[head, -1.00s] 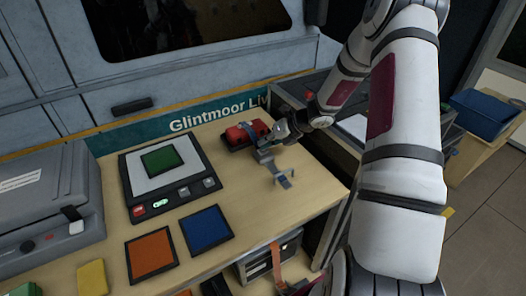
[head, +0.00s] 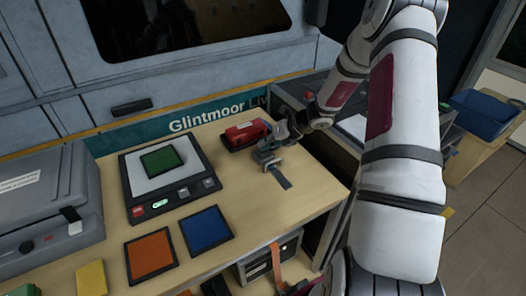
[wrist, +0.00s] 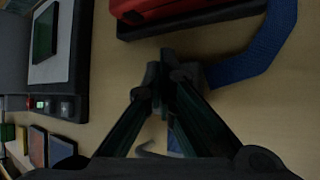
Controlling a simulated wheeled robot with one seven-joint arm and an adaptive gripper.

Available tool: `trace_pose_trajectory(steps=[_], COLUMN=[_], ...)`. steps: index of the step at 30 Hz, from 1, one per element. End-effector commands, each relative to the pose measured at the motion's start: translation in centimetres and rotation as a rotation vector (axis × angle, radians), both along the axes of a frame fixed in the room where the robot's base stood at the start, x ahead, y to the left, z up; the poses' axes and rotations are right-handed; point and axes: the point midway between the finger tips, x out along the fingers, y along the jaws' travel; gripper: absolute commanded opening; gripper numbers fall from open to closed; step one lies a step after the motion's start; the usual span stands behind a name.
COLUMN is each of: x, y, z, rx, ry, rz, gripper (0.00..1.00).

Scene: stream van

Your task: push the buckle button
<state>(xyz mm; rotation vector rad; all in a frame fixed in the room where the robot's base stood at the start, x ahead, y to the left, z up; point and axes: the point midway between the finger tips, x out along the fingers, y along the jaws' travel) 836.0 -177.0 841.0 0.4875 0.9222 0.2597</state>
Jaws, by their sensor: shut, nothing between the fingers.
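The buckle (head: 267,157) is a small grey block on the wooden bench, beside a red case (head: 245,132). A flat grey-blue strap end (head: 281,177) runs from it toward the bench front. My gripper (head: 264,147) is shut and empty, with its tips at the buckle; I cannot tell whether they touch it. In the wrist view the shut fingertips (wrist: 168,66) cover most of the buckle (wrist: 207,74), and its button is hidden. A blue strap (wrist: 262,52) curves from the right toward the buckle.
A black scale (head: 173,182) with a green square on it stands to the left. Orange (head: 151,254) and blue (head: 206,229) squares lie in front of it. A grey machine (head: 45,205) fills the bench's left end. The bench right of the strap is clear.

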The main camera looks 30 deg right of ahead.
Motion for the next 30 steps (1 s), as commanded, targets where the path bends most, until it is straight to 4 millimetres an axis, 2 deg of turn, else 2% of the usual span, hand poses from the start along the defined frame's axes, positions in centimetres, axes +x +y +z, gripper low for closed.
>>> trace_pose_trajectory(steps=[8,20,30], x=[-0.1,0.0,-0.1], y=[0.0,0.0,0.0], z=[1.5,1.8,4.9], rx=[-0.001,-0.001,-0.002], ry=[0.000,-0.001,-0.002], rz=[0.001,0.000,0.002], gripper=[0.00,0.00,0.00])
